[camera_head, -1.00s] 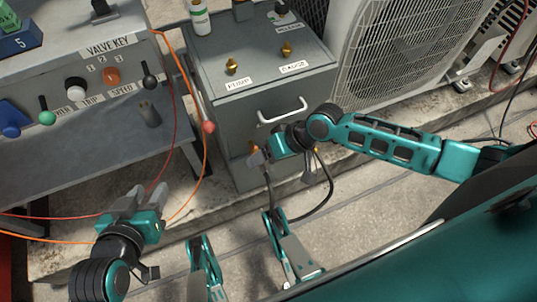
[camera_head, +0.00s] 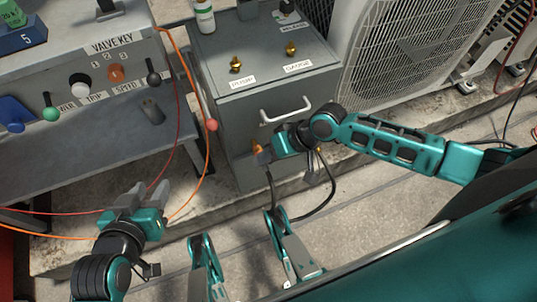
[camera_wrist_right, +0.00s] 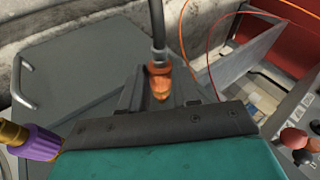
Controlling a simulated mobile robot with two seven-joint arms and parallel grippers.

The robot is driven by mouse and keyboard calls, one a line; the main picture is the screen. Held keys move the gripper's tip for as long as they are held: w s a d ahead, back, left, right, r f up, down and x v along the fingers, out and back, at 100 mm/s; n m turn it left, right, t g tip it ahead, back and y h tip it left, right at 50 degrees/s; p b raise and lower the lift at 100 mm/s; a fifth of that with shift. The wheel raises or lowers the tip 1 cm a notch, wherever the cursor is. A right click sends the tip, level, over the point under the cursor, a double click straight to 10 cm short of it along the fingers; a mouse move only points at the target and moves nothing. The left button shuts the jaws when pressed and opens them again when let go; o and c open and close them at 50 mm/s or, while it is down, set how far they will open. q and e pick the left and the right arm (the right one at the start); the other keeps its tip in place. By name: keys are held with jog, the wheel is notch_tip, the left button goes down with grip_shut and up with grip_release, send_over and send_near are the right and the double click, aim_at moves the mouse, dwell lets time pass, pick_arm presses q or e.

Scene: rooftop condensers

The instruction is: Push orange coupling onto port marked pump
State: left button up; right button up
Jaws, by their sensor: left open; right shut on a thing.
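The orange coupling (camera_head: 257,149) is in my right gripper (camera_head: 263,153), in front of the grey cabinet and below its top edge. In the right wrist view the coupling (camera_wrist_right: 160,80) sits between the fingers, with a dark hose from one end. The brass port marked PUMP (camera_head: 236,64) stands upright and bare on the cabinet top, above and left of the gripper in the head view. The brass port marked GAUGE (camera_head: 291,49) is to its right. My left gripper (camera_head: 150,190) is open and empty at the lower left.
The grey cabinet (camera_head: 240,125) has a white handle (camera_head: 284,110) on its front. A bottle (camera_head: 204,17) stands at its back left. A control panel (camera_head: 85,60) with knobs is on the left, with orange and red cables hanging. A purple collar (camera_wrist_right: 38,140) shows in the wrist view.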

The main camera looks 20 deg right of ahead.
jog(key=shift+s, duration=0.2)
grip_shut()
jog(key=shift+s+r+p, duration=0.1)
jog(key=shift+s+p, duration=0.7)
jog(key=shift+p, duration=0.05)
jog(key=shift+s+d+p, duration=0.1)
jog(key=shift+s+p, duration=0.85)
jog(key=shift+s, duration=0.45)
jog(key=shift+s, duration=0.1)
jog(key=shift+o, duration=1.9)
grip_release()
grip_shut()
